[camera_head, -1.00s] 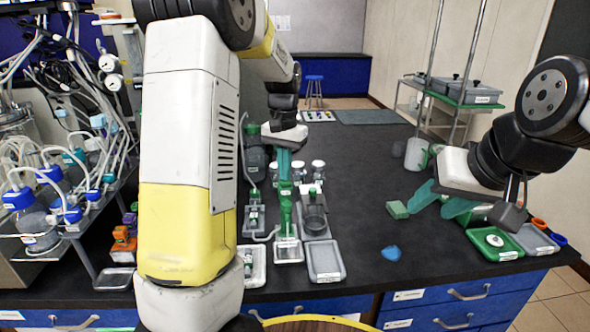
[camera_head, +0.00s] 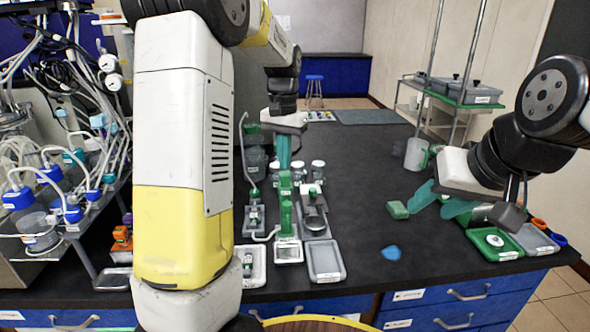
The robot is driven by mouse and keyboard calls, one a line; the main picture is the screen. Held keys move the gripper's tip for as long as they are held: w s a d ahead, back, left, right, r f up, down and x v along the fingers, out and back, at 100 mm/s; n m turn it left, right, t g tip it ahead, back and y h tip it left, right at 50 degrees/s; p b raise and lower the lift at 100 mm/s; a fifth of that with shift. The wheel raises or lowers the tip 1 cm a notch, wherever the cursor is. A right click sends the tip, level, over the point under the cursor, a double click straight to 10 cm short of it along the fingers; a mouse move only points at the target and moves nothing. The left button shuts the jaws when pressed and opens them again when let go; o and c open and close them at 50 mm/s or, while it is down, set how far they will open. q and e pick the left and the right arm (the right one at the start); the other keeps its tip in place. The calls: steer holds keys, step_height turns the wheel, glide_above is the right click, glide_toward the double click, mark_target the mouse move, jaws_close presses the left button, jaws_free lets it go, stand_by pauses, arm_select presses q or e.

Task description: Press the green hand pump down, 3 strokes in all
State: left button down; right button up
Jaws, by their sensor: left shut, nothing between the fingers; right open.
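The green hand pump (camera_head: 286,208) stands upright on the dark bench, between a small grey bottle holder on its left and a grey holder with a dark cup on its right. My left gripper (camera_head: 283,166) is shut and empty, pointing down right above the pump's top. I cannot tell whether its fingertips touch the pump. A small white tray (camera_head: 288,252) sits at the pump's foot. My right gripper (camera_head: 438,203) is open and empty at the right side of the bench, well away from the pump.
A green sponge (camera_head: 397,210) lies left of my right gripper, and a blue patch (camera_head: 391,253) lies nearer the front. A grey tray (camera_head: 325,274) sits in front of the dark cup's holder. A green tray (camera_head: 509,254) is at the right. Bottles and tubing crowd the left.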

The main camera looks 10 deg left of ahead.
mark_target(285, 173)
arm_select(q)
steer(key=shift+f, duration=0.1)
steer(key=shift+f, duration=1.7)
steer(key=shift+r, duration=1.8)
step_height(285, 173, up, 6)
